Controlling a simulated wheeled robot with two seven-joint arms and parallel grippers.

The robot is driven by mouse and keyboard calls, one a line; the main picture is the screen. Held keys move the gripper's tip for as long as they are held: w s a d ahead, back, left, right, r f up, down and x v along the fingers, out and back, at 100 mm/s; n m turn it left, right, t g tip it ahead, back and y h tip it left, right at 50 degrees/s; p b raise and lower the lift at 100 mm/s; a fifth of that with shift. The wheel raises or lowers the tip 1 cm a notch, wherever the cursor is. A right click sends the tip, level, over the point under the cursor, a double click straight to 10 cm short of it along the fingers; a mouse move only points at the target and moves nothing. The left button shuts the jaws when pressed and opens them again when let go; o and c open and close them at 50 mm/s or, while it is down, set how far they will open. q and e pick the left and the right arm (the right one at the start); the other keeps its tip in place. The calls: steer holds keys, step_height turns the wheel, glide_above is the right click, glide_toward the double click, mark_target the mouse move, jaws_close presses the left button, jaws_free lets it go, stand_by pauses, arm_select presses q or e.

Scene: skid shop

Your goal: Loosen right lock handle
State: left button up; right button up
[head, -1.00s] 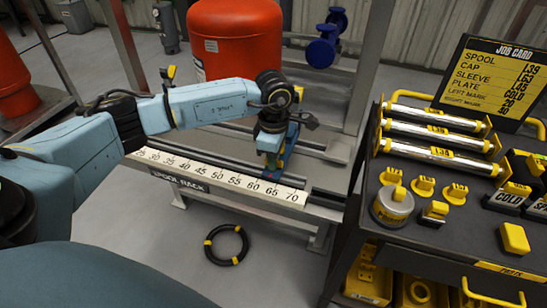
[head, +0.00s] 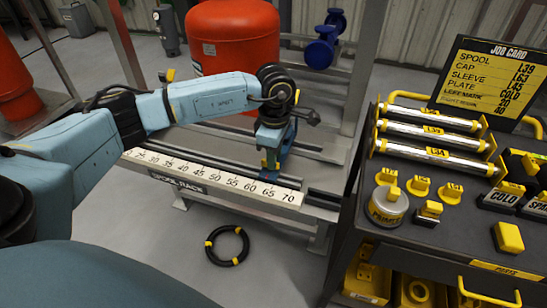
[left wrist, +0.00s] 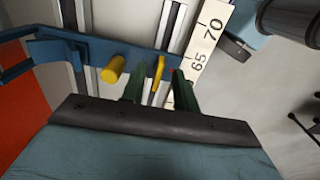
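A yellow lock handle (left wrist: 159,66) stands upright on a blue carriage (left wrist: 75,54) near the 65 mark in the left wrist view. My left gripper (left wrist: 157,76) has its two dark fingers on either side of this handle, with gaps showing between. A rounder yellow knob (left wrist: 113,69) sits on the same carriage, left of the fingers. In the head view my left gripper (head: 270,160) points down at the carriage (head: 287,147) near the right end of the spool rack, and hides the handle. My right gripper is not in view.
The spool rack (head: 165,172) carries a numbered scale up to 70. A dark cart (head: 455,235) with silver spools (head: 433,133) and yellow parts stands close at right. A red tank (head: 233,45) is behind the arm. A black ring (head: 227,245) lies on the floor.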

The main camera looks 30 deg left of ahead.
arm_select(q)
steer(key=shift+a+r+p, duration=0.2)
steer(key=shift+r+p, duration=0.3)
steer(key=shift+r, duration=0.45)
steer(key=shift+r+p, duration=0.9)
steer(key=shift+r, duration=0.4)
steer(key=shift+d, duration=0.1)
steer(key=n, duration=0.1)
steer(key=n+p, duration=0.1)
steer(key=n, duration=0.1)
steer(key=shift+r+n, duration=0.3)
steer(key=shift+r+n+p, duration=0.1)
steer(key=shift+n+p, duration=0.4)
steer(key=shift+n, duration=1.2)
